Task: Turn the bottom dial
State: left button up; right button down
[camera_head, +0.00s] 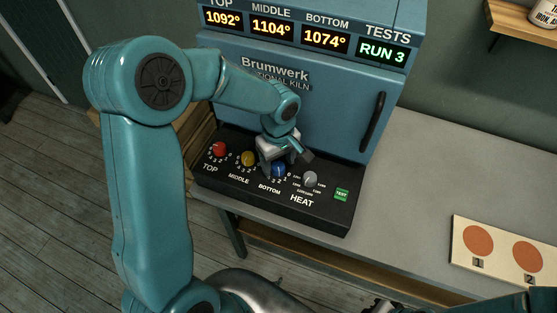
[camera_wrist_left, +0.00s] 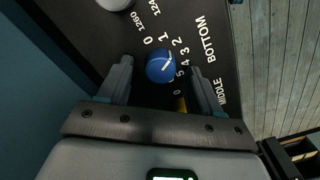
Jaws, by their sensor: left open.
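The blue bottom dial (camera_head: 278,170) sits on the kiln's black control panel (camera_head: 325,213), third from the left. It also shows in the left wrist view (camera_wrist_left: 160,66), with a white pointer line directed towards about 3 or 4. My left gripper (camera_head: 288,158) is over the panel at the blue dial. In the wrist view its open fingers (camera_wrist_left: 161,72) stand on either side of the dial, with gaps showing. The bottom display (camera_head: 325,38) reads 1074°. The top display (camera_head: 223,17) reads 1092° and the middle display (camera_head: 272,27) 1104°.
A red dial (camera_head: 219,149) and a yellow dial (camera_head: 248,159) are left of the blue one. A grey heat dial (camera_head: 310,179) and a green test button (camera_head: 342,194) are right. A board with terracotta discs (camera_head: 462,255) lies on the table's right. The table between is clear.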

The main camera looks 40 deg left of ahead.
pick_arm(q)
jog(key=shift+w+f, duration=0.15)
jog(key=shift+f, duration=0.3)
jog(key=shift+s+r, duration=0.1)
jog(key=shift+s, duration=0.25)
jog(key=shift+w, duration=0.25)
jog(key=c, duration=1)
jog(key=shift+s, duration=0.1)
jog(key=shift+c, duration=0.2)
